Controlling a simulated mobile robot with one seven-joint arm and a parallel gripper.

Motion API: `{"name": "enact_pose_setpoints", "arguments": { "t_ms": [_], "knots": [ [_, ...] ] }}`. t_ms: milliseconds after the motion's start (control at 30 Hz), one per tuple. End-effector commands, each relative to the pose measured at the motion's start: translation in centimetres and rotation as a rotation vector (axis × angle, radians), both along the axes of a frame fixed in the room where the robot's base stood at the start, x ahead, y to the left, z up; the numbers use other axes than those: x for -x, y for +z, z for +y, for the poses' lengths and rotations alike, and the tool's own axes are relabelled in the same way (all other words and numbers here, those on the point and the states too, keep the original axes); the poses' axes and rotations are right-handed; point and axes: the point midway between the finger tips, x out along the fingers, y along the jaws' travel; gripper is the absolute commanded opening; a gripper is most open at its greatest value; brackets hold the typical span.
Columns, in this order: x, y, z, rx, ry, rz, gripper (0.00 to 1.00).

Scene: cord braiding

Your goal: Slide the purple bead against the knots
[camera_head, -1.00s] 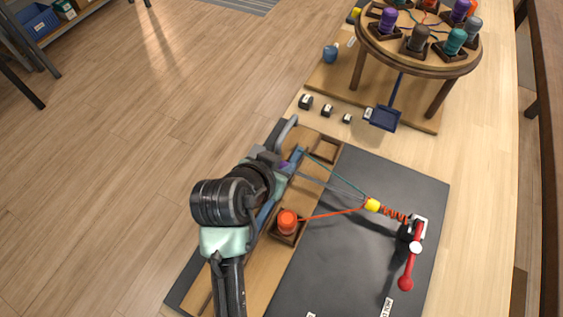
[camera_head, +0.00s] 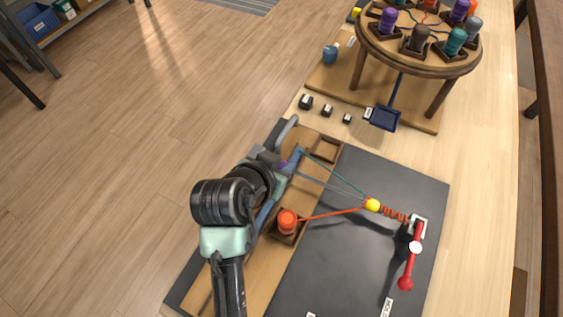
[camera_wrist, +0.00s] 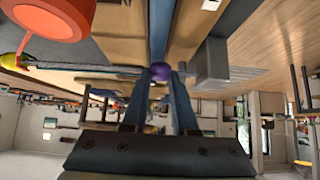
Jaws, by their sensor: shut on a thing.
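The purple bead (camera_wrist: 160,72) is between the fingertips of my gripper (camera_wrist: 162,78) in the wrist view. The fingers are shut on it, and a grey cord runs across at the fingertips. In the head view my gripper (camera_head: 287,166) is at the upper left of the dark mat, and my wrist hides most of the bead. The orange coiled knots (camera_head: 394,214) are well to the right, beside the clamp with a red handle (camera_head: 406,282). A yellow bead (camera_head: 372,205) sits at their left end, where the cords converge. The purple bead is apart from the knots.
An orange-red bobbin (camera_head: 287,221) stands in a wooden holder near my wrist and shows large in the wrist view (camera_wrist: 45,18). A grey block (camera_wrist: 215,62) is close right of the fingers there. The dark mat (camera_head: 340,270) has free room. A round bobbin stand (camera_head: 415,62) is behind.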

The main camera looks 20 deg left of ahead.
Motion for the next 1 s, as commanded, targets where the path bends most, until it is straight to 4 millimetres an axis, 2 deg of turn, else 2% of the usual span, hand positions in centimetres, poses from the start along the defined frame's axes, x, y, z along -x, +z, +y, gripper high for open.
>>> {"name": "enact_pose_setpoints", "arguments": {
  "t_ms": [367, 467, 700, 800, 900, 1000],
  "knots": [
    [0.1, 0.0, -0.4, 0.001, -0.001, 0.004, 0.0],
    [0.1, 0.1, -2.1, 0.0, -0.006, 0.008, 0.0],
    [0.4, 0.2, -8.6, 0.0, -0.006, 0.01, 0.0],
    [0.5, 0.1, -10.5, 0.0, -0.004, 0.009, 0.0],
    [0.5, 0.0, -11.6, 0.0, -0.003, 0.006, 0.0],
    [0.5, -0.1, -11.9, 0.001, 0.001, 0.004, 0.0]
  ]
}}
